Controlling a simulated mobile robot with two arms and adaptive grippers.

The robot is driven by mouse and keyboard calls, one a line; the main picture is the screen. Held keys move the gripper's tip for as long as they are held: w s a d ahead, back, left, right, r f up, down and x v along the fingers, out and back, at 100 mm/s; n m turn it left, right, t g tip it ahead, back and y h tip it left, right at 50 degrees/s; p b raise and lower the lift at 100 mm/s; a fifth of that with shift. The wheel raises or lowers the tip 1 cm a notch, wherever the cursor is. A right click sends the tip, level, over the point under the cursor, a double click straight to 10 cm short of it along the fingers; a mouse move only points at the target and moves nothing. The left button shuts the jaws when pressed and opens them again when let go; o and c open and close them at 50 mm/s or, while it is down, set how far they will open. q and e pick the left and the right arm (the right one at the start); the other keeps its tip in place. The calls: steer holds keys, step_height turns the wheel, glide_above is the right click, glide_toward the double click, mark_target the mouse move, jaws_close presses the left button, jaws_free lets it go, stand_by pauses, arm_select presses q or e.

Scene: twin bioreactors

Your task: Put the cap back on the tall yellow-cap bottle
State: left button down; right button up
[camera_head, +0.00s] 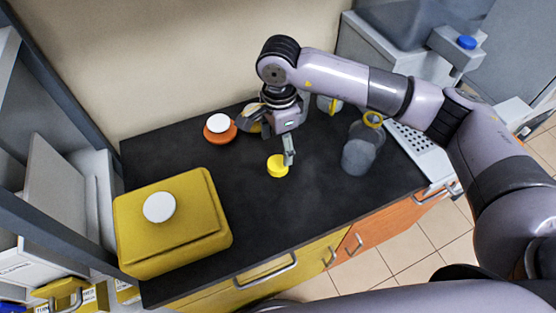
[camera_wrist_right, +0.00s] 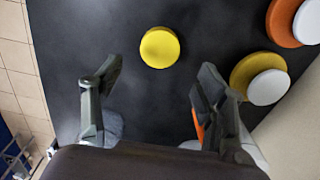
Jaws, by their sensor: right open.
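The yellow cap (camera_head: 277,166) lies on the black worktop, and it also shows in the wrist view (camera_wrist_right: 159,47). My right gripper (camera_head: 288,152) points down close beside the cap in the head view. In the wrist view its two fingers (camera_wrist_right: 160,80) are apart, with nothing between the tips, and the cap lies just beyond them. A grey translucent bottle (camera_head: 361,154) with a yellow ring at its neck (camera_head: 373,119) stands upright to the right; its top looks uncapped. My left gripper is not in view.
An orange container with a white top (camera_head: 218,125) stands at the back; a yellow one is partly hidden behind my gripper. Another yellow-marked vessel (camera_head: 325,104) stands behind my arm. A large yellow canister (camera_head: 175,232) occupies the left. The worktop's front middle is clear.

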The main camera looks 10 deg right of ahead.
mark_target(280, 162)
steer(key=shift+f, duration=0.9)
steer(key=shift+f+p, duration=0.25)
steer(key=shift+p, duration=0.1)
steer(key=f, duration=0.1)
steer(key=f+p, duration=0.1)
steer(key=f, duration=0.1)
steer(key=shift+d+f+p, duration=0.25)
steer(key=shift+f+p, duration=0.05)
steer(key=shift+p, duration=0.05)
steer(key=shift+f, duration=0.55)
steer(key=shift+c, duration=0.2)
steer(key=c, duration=0.9)
